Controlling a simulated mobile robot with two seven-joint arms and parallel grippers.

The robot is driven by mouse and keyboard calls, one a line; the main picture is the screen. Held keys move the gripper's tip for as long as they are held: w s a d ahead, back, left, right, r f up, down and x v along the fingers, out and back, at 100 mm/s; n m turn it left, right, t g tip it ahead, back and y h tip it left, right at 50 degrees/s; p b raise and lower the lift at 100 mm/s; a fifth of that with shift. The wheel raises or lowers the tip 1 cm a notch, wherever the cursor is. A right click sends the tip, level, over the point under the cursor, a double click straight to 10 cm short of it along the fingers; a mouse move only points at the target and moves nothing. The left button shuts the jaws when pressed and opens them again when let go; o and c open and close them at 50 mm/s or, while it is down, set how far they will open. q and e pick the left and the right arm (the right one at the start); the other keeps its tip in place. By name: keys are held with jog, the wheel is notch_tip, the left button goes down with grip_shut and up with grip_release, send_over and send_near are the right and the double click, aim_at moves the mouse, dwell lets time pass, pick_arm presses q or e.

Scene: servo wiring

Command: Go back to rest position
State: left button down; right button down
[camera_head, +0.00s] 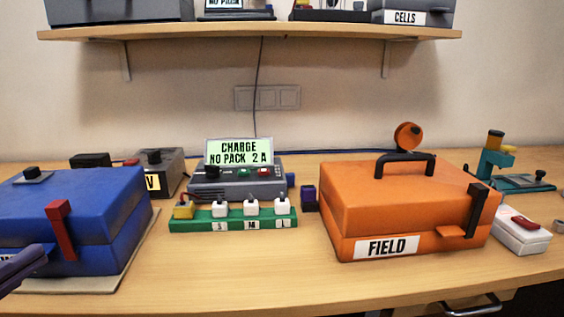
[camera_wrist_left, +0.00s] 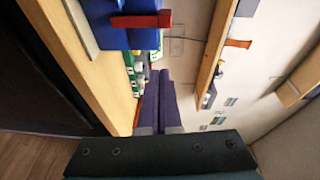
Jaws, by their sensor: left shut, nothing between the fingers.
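My left gripper (camera_head: 38,254) enters at the left edge of the head view, in front of the blue case. Its two dark purple fingers (camera_wrist_left: 160,76) lie together in the left wrist view, shut with nothing between them. The blue case (camera_head: 100,228) has a red latch (camera_head: 60,225) and sits closed on a pale mat; it also shows at the top of the left wrist view (camera_wrist_left: 98,12). I cannot tell whether the gripper touches the case. My right gripper is in neither view.
An orange case (camera_head: 400,200) labelled FIELD stands right of centre on the wooden table (camera_head: 220,275). A green block with white plugs (camera_head: 232,224) lies before a grey charger (camera_head: 237,186). A shelf (camera_head: 250,33) hangs above. The front middle of the table is clear.

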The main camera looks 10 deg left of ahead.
pick_arm(q)
jog(key=s+d+r+n+g+p, duration=0.3)
jog(key=s+d+n+g+p, duration=0.3)
jog(key=s+d+n+g, duration=0.15)
jog(key=s+d+r+n+g+p, duration=0.2)
jog(key=s+d+n+g+p, duration=0.35)
jog(key=s+d+n, duration=0.2)
notch_tip(320, 180, up, 36)
jog(key=a+p, duration=0.1)
jog(key=p, duration=3.4)
jog(key=shift+f+g, duration=0.2)
jog(key=shift+g, duration=0.2)
jog(key=shift+s, duration=0.1)
